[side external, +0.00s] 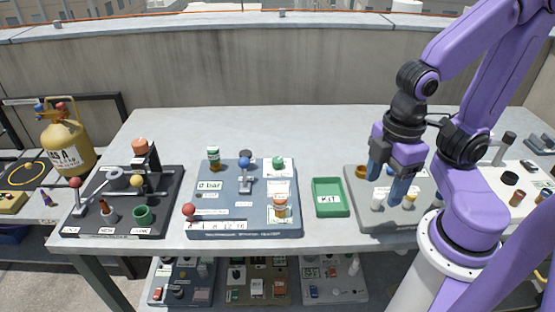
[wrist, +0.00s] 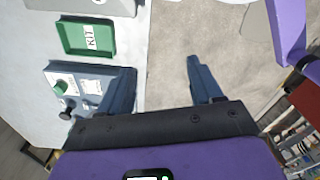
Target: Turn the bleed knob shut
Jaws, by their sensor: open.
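I cannot read a label that marks the bleed knob. A green knob (side external: 278,162) and a dark knob (side external: 245,156) stand at the back of the blue-grey middle board (side external: 225,220); either may be it, but I cannot tell. In the wrist view a green knob (wrist: 62,87) and a dark knob (wrist: 65,115) show on a board at the left. In the wrist view bare floor shows between my fingers (wrist: 158,70).
A green KIT tray (side external: 330,210) lies between the middle board and the right grey board (side external: 355,218). A black board (side external: 75,220) with a lever stands at the left. The table behind the boards is clear.

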